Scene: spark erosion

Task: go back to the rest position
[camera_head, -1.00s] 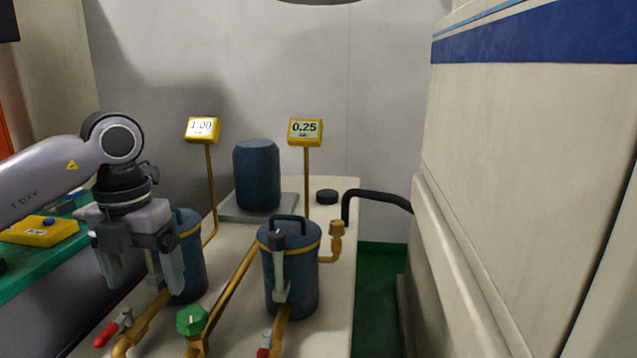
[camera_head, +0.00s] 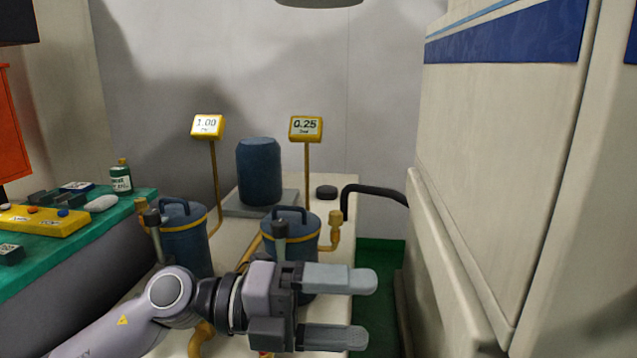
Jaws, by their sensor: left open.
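My left gripper (camera_head: 345,308) is in the lower middle of the head view, its arm coming in from the lower left. Its two fingers point right and stand apart, with nothing between them. It is in front of the right blue filter housing (camera_head: 300,236) and hides that housing's lower part. The left blue housing (camera_head: 185,240) stands behind my arm. My right gripper is not in view.
A pale bench (camera_head: 232,240) carries the housings, a dark blue canister (camera_head: 259,172), and yellow displays reading 1.00 (camera_head: 207,127) and 0.25 (camera_head: 305,129). A green table (camera_head: 75,249) with a yellow control box (camera_head: 45,221) is left. A large cream machine (camera_head: 490,190) stands right.

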